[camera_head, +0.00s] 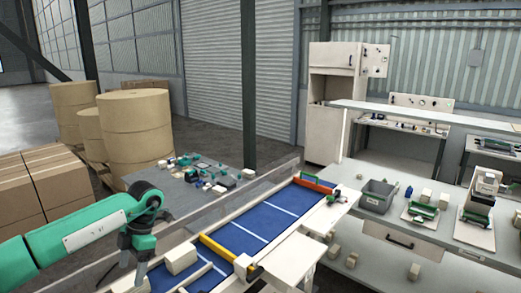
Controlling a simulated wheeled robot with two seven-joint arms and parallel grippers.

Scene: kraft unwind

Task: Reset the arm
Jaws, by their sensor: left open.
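My left arm comes in from the left, green with dark joints, and bends downward. Its left gripper (131,272) hangs at the lower left, fingers pointing down, beside the blue conveyor bed. The fingers are apart and nothing shows between them. A pale block (181,259) lies on the conveyor (262,222) to the right of the gripper, apart from it. My right gripper is not in view.
A yellow bar (217,249) crosses the conveyor. A grey table (190,187) with small parts stands behind it. Large kraft rolls (136,127) and cartons (42,183) stand at left. A workbench with a grey bin (377,196) is at right.

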